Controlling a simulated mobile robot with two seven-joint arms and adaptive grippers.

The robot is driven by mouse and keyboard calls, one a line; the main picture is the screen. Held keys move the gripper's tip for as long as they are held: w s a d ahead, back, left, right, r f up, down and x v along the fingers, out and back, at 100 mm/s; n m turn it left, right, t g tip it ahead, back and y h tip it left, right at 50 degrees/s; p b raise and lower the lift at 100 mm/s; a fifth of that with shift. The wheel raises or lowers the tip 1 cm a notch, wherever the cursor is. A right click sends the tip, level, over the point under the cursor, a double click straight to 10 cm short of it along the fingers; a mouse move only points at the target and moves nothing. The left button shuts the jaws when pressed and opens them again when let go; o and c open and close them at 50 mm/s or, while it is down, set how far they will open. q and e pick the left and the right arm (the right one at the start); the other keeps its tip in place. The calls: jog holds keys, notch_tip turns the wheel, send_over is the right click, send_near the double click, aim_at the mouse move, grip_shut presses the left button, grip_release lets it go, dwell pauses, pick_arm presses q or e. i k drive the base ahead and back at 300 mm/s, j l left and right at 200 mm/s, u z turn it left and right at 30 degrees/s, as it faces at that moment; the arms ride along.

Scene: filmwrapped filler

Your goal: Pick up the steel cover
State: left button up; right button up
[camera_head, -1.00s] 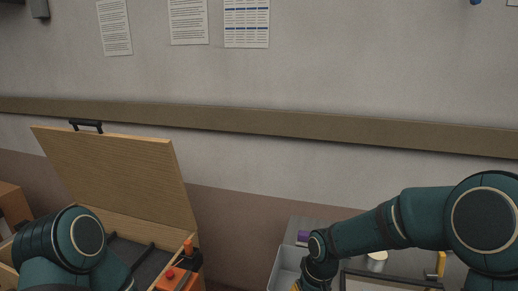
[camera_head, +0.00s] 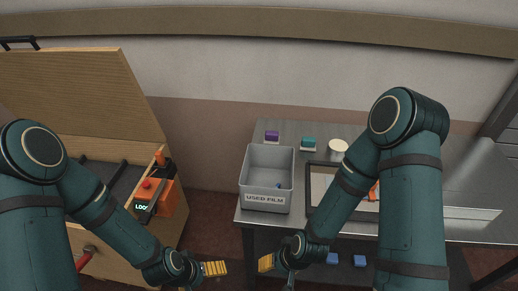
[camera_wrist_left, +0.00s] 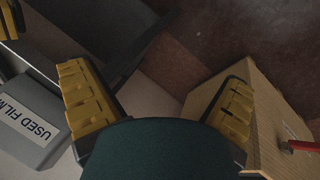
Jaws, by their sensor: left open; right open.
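I cannot surely pick out the steel cover; a flat, shiny grey panel (camera_head: 465,185) lies at the right part of the steel table, partly behind my right arm, and may be it. My right gripper (camera_head: 265,263) is open with yellow fingers, low in front of the table's front edge, apart from the panel. My left gripper (camera_head: 215,268) is to its left, in front of the wooden box, pointing right. In the left wrist view my left gripper (camera_wrist_left: 160,90) is open with nothing between its yellow fingers.
A grey bin (camera_head: 266,199) labelled USED FILM stands on the steel table (camera_head: 345,130). Purple (camera_head: 272,136) and teal (camera_head: 308,143) blocks and a white round item (camera_head: 338,145) sit behind. An open-lidded wooden box (camera_head: 85,85) and an orange lock device (camera_head: 165,195) are left.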

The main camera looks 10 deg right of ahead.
aim_at(455, 205)
jog(key=z, duration=2.05)
jog(key=i+l, duration=0.2)
jog(key=i+l+u, duration=0.15)
jog(key=l, duration=0.25)
jog(key=i+l, duration=0.2)
jog(key=l, duration=0.15)
jog(key=i+l+u, duration=0.1)
jog(key=l, duration=0.2)
jog(key=i, duration=0.05)
